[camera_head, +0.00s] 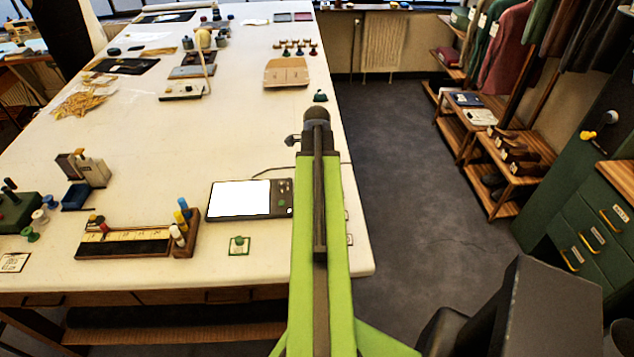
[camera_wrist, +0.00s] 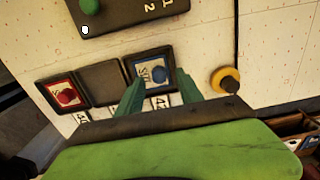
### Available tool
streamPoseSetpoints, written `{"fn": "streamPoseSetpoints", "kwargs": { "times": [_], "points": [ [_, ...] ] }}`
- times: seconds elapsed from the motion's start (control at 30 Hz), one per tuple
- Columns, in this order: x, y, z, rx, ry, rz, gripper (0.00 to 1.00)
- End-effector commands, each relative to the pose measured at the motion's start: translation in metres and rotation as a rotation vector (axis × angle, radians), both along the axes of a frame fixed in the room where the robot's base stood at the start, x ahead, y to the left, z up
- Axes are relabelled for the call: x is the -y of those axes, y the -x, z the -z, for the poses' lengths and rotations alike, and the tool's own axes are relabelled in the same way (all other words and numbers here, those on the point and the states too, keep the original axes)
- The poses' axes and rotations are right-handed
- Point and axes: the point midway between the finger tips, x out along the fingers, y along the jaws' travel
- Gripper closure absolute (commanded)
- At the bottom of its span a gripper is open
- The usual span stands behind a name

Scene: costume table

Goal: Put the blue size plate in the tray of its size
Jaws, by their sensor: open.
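The middle tray (camera_wrist: 104,82) is empty. Number cards (camera_wrist: 160,102) lie along the near side of the trays, partly hidden by my gripper. In the head view my arm hides the blue plate and most of the trays.
A yellow-orange knob (camera_wrist: 226,80) with a dark top stands right of the trays. A dark device (camera_wrist: 125,12) lies beyond them. In the head view, a green plate (camera_head: 239,245) lies near a white-screened tablet (camera_head: 240,198), and a bottle rack (camera_head: 186,232) stands left.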

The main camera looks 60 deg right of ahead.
Motion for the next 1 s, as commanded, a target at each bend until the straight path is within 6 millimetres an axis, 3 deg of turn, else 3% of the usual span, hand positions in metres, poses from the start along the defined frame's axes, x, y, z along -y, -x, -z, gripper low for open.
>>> {"fn": "streamPoseSetpoints", "kwargs": {
  "times": [0.03,0.43,0.57,0.87,0.93,1.0],
  "points": [
    [0.000,0.000,-0.017,-0.001,-0.001,0.000,0.56],
    [-0.001,0.001,-0.100,-0.001,-0.003,0.001,0.56],
    [-0.001,0.001,-0.109,-0.001,-0.003,0.001,0.56],
    [-0.001,0.002,-0.106,-0.001,-0.003,0.001,0.56],
    [-0.005,-0.004,-0.106,-0.001,-0.003,-0.023,0.56],
    [-0.021,-0.022,-0.106,-0.001,-0.003,-0.118,0.56]
  ]
}}
